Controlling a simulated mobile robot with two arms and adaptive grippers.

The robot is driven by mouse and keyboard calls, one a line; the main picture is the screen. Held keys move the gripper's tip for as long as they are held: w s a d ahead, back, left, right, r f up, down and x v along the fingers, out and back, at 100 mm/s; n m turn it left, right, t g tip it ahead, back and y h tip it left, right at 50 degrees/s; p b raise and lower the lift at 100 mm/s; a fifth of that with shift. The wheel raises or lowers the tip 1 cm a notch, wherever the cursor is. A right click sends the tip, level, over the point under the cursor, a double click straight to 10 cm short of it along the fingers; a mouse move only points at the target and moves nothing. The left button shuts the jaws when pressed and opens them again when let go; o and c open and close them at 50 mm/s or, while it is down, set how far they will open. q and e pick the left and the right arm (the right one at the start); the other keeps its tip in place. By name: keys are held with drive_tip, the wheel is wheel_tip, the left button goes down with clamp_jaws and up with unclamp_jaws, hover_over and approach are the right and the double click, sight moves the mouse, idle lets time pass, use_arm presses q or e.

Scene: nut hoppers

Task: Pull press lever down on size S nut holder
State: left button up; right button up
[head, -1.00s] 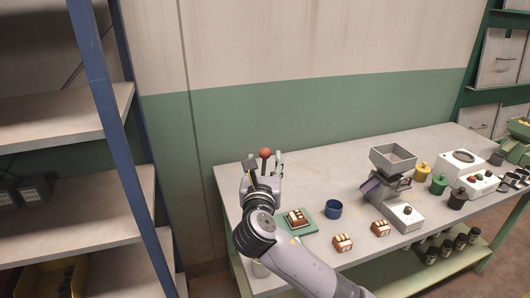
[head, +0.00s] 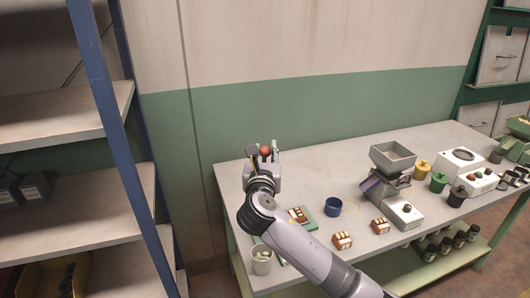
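A red ball knob (head: 265,151) sits at the far left end of the workbench and looks like the press lever's end. My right gripper (head: 264,149) is up at it, one finger on each side of the ball. The gap between fingers and ball is small, and I cannot tell whether they touch it. The lever's rod and the size S nut holder below are hidden behind my gripper and arm. My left gripper is not in view.
A pale cup (head: 261,260) is beside my arm. A blue-framed shelf (head: 112,150) rises at left.

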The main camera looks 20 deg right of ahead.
clamp_jaws()
drive_tip(key=shift+d, duration=0.1)
idle(0.4)
